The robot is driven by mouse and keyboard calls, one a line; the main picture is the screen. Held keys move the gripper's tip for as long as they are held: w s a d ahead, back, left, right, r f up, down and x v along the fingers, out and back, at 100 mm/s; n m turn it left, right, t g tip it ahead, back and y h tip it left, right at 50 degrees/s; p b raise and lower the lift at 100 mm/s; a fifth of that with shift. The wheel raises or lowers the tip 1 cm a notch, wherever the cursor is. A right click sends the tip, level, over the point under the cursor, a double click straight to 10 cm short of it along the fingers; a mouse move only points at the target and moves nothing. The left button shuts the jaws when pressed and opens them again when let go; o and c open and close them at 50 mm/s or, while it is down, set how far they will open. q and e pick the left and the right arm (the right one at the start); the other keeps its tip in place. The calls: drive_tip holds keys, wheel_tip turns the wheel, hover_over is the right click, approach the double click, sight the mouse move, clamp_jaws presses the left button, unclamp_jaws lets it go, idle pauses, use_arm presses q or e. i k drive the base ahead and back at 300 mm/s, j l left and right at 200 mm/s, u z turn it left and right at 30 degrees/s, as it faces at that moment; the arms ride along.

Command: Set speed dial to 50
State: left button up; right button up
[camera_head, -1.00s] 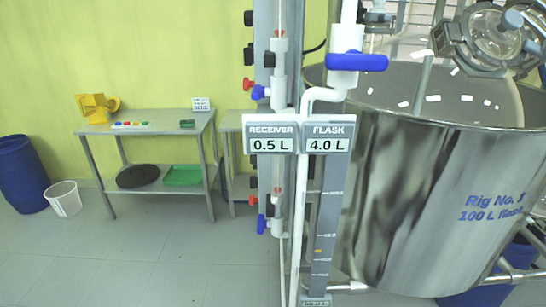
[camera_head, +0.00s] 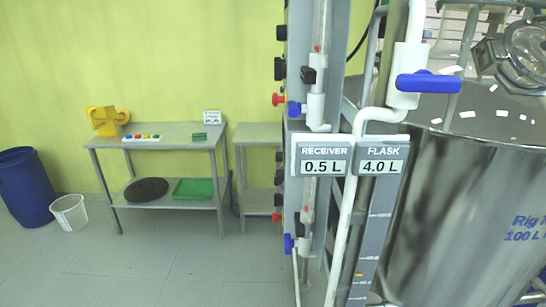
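No speed dial can be made out in the head view. The glass reactor rig stands on the right, with a large steel vessel (camera_head: 450,200) marked "Rig N..." and "100 L". Two signs hang on its frame: "RECEIVER 0.5 L" (camera_head: 321,157) and "FLASK 4.0 L" (camera_head: 380,158). A blue-handled valve (camera_head: 428,83) sits on the white pipe above them. Neither of my grippers is in view.
A steel table (camera_head: 160,133) at the back left holds a yellow object (camera_head: 107,120) and small coloured blocks. A blue barrel (camera_head: 25,187) and a white bucket (camera_head: 70,213) stand left of it. The grey floor (camera_head: 150,265) in front is clear.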

sight(279, 157)
drive_tip(key=j+z, duration=0.35)
drive_tip(key=j, duration=0.95)
drive_tip(key=i+j+z, duration=0.1)
drive_tip(key=i+j, duration=0.15)
drive_tip(key=i+j+z, duration=0.1)
drive_tip(key=i+j, duration=0.2)
drive_tip(key=j, duration=0.15)
drive_tip(key=i+j+z, duration=0.15)
drive_tip(key=j, duration=0.25)
drive_tip(key=i+j+z, duration=0.1)
drive_tip(key=i+j, duration=0.2)
drive_tip(key=i+j+z, duration=0.1)
drive_tip(key=j, duration=0.4)
drive_tip(key=i+j+z, duration=0.1)
drive_tip(key=i+j, duration=0.2)
drive_tip(key=j, duration=0.2)
drive_tip(key=i+j+z, duration=0.1)
drive_tip(key=j, duration=0.35)
drive_tip(key=i+j+z, duration=0.1)
drive_tip(key=i+j, duration=0.15)
drive_tip(key=j, duration=0.2)
